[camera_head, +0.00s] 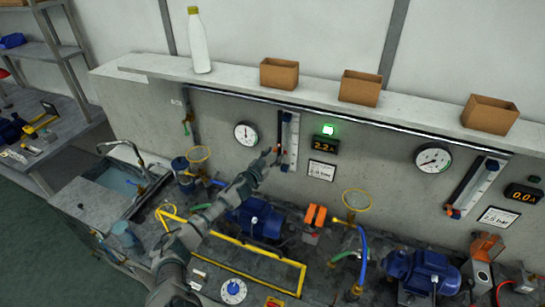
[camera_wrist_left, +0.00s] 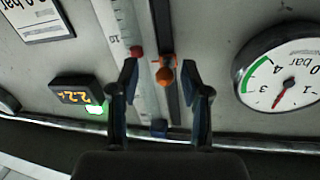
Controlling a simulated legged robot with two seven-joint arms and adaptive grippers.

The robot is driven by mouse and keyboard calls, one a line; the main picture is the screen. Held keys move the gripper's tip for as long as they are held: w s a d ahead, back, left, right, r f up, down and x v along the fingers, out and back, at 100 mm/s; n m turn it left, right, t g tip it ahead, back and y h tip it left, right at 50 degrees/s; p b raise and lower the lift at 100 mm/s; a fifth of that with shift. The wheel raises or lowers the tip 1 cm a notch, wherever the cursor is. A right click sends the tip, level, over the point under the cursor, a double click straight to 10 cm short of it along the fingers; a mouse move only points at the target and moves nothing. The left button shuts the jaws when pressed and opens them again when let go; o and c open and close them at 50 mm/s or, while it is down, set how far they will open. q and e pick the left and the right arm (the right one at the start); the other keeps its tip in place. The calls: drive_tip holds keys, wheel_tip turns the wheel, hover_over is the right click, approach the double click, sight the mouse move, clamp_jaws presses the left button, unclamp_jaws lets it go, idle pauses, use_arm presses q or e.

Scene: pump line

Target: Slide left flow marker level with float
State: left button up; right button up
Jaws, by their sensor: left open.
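The left flow meter (camera_head: 289,140) is a pale upright scale on the back panel. The left wrist view shows it upside down, with a red float (camera_wrist_left: 136,51) on the scale (camera_wrist_left: 122,30). The orange flow marker (camera_wrist_left: 165,72) sits on a dark rail (camera_wrist_left: 160,25) beside the scale. Its knob appears slightly lower in that picture than the float, so slightly toward the meter's top end. My left gripper (camera_head: 271,155) is at the meter; in the wrist view its open fingers (camera_wrist_left: 163,78) stand on either side of the marker. Contact cannot be told. My right gripper is not in view.
A round gauge (camera_head: 246,134) and a lit display (camera_head: 326,144) flank the meter. A shelf (camera_head: 330,97) with a bottle (camera_head: 198,42) and boxes runs above. Below are a yellow frame (camera_head: 245,253), a blue pump (camera_head: 258,220) and valves. A second flow meter (camera_head: 475,187) is at right.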

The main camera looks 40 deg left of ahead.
use_arm(q)
drive_tip(key=s+d, duration=0.1)
drive_tip(key=s, duration=1.1)
drive_tip(key=shift+f, duration=0.15)
